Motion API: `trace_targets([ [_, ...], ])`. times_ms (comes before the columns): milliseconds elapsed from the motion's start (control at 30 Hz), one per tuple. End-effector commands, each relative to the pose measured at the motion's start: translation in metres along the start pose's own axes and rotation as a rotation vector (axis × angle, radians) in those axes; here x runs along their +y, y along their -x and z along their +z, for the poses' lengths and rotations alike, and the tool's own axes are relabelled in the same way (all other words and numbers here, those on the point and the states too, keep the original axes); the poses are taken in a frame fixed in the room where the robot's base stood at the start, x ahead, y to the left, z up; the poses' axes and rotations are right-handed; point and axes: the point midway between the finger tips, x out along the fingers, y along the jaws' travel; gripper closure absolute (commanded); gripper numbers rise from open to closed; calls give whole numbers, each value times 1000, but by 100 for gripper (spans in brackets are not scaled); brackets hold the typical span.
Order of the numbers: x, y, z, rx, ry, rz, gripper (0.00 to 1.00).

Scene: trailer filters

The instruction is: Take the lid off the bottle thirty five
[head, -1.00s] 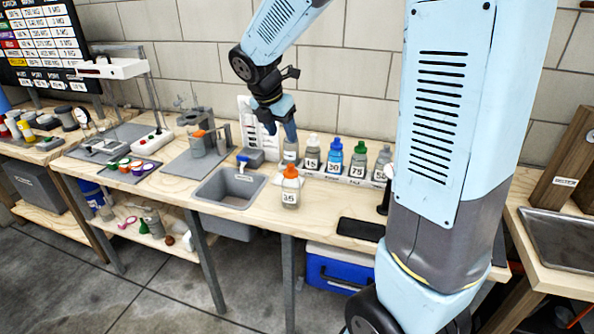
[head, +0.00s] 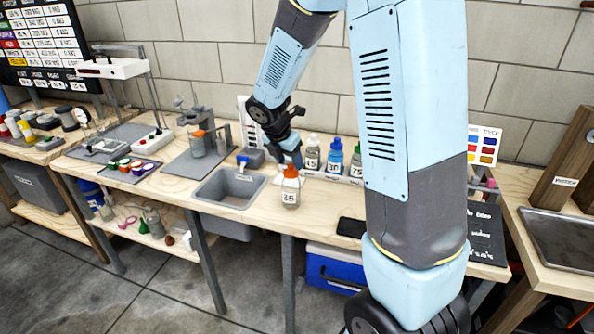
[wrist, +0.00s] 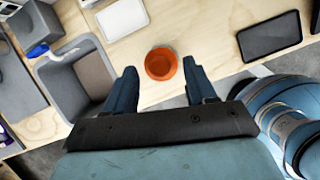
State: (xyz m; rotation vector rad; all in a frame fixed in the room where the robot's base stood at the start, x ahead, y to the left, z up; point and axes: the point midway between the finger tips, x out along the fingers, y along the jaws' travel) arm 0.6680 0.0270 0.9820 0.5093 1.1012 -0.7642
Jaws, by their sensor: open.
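The bottle marked 35 (head: 290,195) stands upright on the bench's front part, right of the sink. Its orange lid (head: 291,171) is on top. In the wrist view the lid (wrist: 161,63) shows from above as an orange round, between the two finger tips in the picture, with bare gaps on both sides. My gripper (head: 292,158) is open and empty, pointing down just above and behind the lid. It also shows in the wrist view (wrist: 160,68). I cannot tell how far the tips are above the lid.
The grey sink (head: 230,187) with a blue-handled tap is to the left. Several numbered bottles, among them one with a blue lid (head: 335,157), stand in a row behind. A black flat slab (head: 352,227) lies to the right. The bench's front edge is close to the bottle.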

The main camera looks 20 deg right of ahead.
Motion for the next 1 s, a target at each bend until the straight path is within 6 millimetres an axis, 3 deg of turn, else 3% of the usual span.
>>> trace_targets([
  [200, 0, -20, 0, 0, 1, 1, 44],
  [467, 0, -21, 1, -1, -1, 1, 44],
  [833, 0, -21, 1, -1, -1, 0, 80],
  [1000, 0, -21, 1, -1, -2, 0, 81],
])
